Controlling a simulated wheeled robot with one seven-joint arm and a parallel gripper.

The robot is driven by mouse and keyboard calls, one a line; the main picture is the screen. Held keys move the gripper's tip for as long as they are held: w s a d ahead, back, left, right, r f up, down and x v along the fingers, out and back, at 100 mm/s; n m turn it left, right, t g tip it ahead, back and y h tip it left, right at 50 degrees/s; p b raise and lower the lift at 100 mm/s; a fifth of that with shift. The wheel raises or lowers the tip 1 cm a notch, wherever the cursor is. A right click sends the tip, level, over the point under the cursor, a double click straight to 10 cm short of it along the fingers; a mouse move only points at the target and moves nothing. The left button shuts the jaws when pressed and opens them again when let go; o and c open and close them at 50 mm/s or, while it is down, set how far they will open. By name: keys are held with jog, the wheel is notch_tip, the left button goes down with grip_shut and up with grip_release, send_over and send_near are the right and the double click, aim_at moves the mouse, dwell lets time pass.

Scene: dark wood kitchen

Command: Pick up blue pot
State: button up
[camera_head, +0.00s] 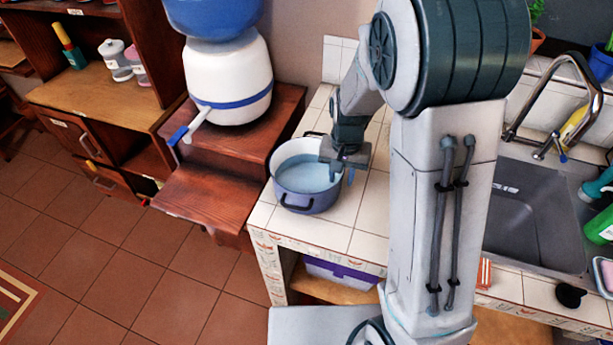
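The blue pot (307,197) stands upright on the white tiled counter, near its left end. It has dark handles, one at the front and one at the back, and a pale blue inside. My gripper (344,176) is at the pot's right side, with its fingers pointing down by the right rim. One finger appears over the inside of the pot and another outside the wall. I cannot tell whether the fingers touch the wall or are closed on it. Part of the right rim is hidden behind my gripper.
A white and blue water dispenser (228,80) stands on a dark wooden stand (205,190) left of the counter. A grey sink (535,215) with a faucet (548,120) lies to the right, behind my arm. Bare tiles (325,233) lie in front of the pot.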

jog(key=shift+f, duration=0.2)
grip_shut()
dwell(1.2)
